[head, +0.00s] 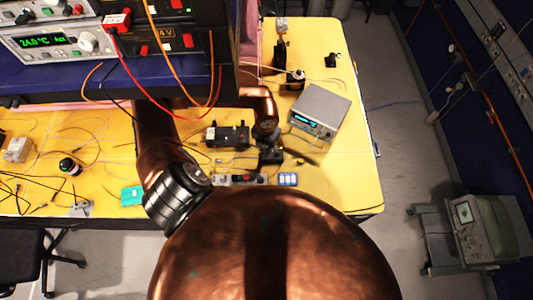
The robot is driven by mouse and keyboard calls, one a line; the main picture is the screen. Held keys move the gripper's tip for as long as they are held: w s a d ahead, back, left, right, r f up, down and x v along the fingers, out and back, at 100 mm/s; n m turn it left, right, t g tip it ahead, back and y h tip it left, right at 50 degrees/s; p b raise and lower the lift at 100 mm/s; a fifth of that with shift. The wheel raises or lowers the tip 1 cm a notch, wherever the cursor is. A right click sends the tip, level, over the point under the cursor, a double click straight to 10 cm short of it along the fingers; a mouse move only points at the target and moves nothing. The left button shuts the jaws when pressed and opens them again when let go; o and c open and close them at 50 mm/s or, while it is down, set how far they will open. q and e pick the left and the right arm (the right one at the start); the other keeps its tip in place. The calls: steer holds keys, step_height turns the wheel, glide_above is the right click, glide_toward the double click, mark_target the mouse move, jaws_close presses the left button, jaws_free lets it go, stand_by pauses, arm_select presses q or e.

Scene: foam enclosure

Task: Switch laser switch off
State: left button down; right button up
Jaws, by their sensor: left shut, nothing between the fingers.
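My left arm comes in from the left and bends behind the raised shelf. My left gripper (271,156) is small and dark in the head view. It is shut and empty, low over the yellow table (350,170). A black box with a red spot (228,135) stands just left of it. A low strip with a red part (240,180) lies on the table just below it in the picture. Which of these is the laser switch, and its position, I cannot tell. I cannot make out contact with the fingers. My right gripper is not in view.
A grey instrument with a blue display (319,111) stands right of the gripper. A blue-and-white block (288,179) lies near the front edge. Loose cables cross the table. A blue shelf (130,75) with instruments hangs over the upper left. The table's right side is mostly clear.

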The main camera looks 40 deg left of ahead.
arm_select(q)
steer(key=shift+f, duration=0.1)
stand_by(0.6)
steer(key=shift+f+b, duration=1.05)
steer(key=shift+f, duration=0.1)
stand_by(0.4)
steer(key=shift+r, duration=0.2)
steer(key=shift+r+p, duration=0.45)
steer(key=shift+r, duration=0.1)
steer(key=shift+r+p, duration=1.45)
steer(key=shift+r, duration=1.45)
steer(key=shift+d+f, duration=0.1)
steer(key=shift+f, duration=0.05)
